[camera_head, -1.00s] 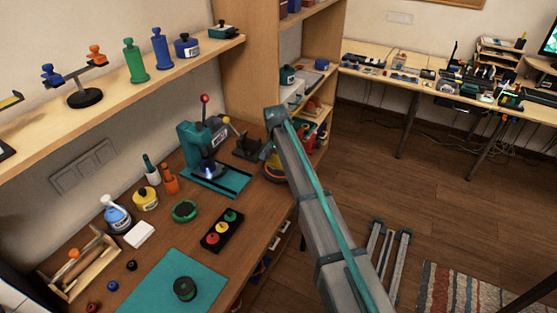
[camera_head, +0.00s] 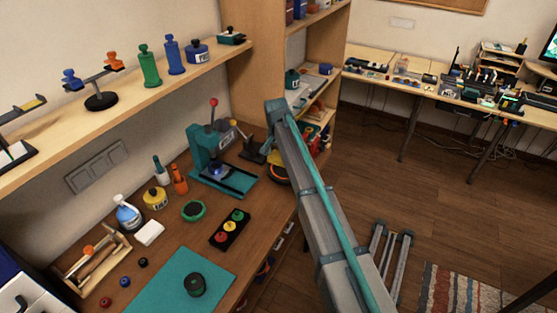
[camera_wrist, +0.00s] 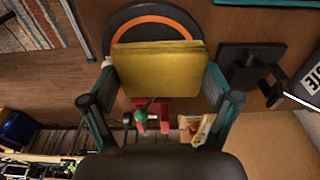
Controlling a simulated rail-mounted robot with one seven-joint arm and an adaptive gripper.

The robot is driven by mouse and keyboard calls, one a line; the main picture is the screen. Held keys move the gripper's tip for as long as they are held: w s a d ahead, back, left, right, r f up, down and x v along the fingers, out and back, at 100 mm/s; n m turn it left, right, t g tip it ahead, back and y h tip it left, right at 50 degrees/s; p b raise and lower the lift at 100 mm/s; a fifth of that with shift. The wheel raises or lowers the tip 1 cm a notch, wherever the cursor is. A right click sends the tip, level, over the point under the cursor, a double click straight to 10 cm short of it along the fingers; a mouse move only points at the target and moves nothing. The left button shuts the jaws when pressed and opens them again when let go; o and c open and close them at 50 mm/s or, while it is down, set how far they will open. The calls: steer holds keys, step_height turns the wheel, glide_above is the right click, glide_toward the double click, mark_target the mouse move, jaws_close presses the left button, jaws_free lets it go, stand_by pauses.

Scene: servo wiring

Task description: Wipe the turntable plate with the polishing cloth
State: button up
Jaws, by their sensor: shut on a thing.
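The yellow polishing cloth (camera_wrist: 160,72) is a thick folded pad held between the two teal fingers of my gripper (camera_wrist: 160,85) in the wrist view. The gripper is shut on its two sides. The turntable plate (camera_wrist: 150,17), a dark disc with an orange ring, lies behind the cloth in the wrist view and is partly covered by it. I cannot tell whether cloth and plate touch. In the head view the turntable (camera_head: 279,174) shows at the bench's right edge, partly behind my arm.
A black stand (camera_wrist: 250,70) is close to the right of the plate in the wrist view. A teal press (camera_head: 215,155) stands left of the turntable in the head view. The lower shelves (camera_head: 318,130) hold several items behind it.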

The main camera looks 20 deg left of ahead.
steer(key=shift+r+p, duration=0.3)
steer(key=shift+r, duration=0.75)
